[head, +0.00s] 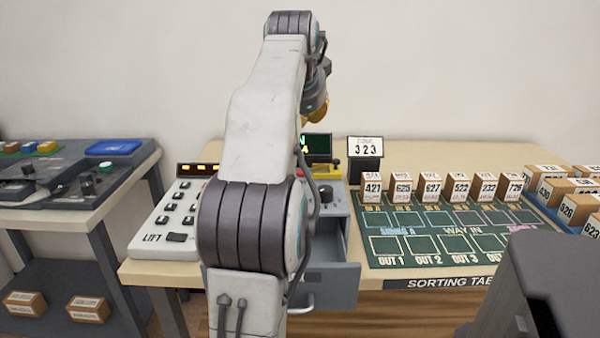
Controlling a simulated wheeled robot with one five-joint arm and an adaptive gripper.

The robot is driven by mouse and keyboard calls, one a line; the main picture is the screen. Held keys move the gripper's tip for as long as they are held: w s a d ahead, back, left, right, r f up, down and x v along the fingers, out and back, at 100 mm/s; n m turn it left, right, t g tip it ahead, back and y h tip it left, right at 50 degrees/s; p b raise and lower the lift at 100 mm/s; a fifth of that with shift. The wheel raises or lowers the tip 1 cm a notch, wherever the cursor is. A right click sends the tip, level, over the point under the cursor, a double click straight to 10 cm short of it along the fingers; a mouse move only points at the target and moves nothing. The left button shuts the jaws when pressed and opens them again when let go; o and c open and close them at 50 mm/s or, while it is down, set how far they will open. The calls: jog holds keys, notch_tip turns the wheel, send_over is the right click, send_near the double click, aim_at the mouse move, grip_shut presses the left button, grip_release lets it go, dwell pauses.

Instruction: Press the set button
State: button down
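I cannot make out which button is the set button, as no label reading "set" is legible. A white panel marked LIFT (165,238) with several dark buttons and a lit yellow display stands on the table left of my arm. A grey console (335,205) with a dark knob, a small dark screen and a yellow part sits behind my arm, partly hidden by it. My arm rises through the middle of the view. Its end, my gripper (318,110), is mostly hidden behind the arm, above the console, and its fingers cannot be made out.
A drawer (325,285) stands open below the console. The green sorting board (440,245) with several numbered boxes fills the right. Another table (55,200) with grey equipment stands at left.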

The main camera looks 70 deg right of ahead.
jog(key=shift+f, duration=0.15)
jog(key=b, duration=0.8)
send_over(306, 169)
jog(key=a, duration=0.2)
jog(key=f, duration=0.7)
jog(key=shift+s+d, duration=0.2)
jog(key=shift+f+b, duration=0.55)
jog(key=shift+f, duration=0.2)
jog(key=shift+f, duration=0.15)
jog(key=shift+f, duration=0.3)
jog(key=shift+f+b, duration=0.75)
jog(key=shift+f, duration=0.15)
dwell(1.1)
jog(key=shift+r, duration=0.1)
jog(key=shift+r+p, duration=0.95)
jog(key=shift+p, duration=0.1)
jog(key=shift+r, duration=0.1)
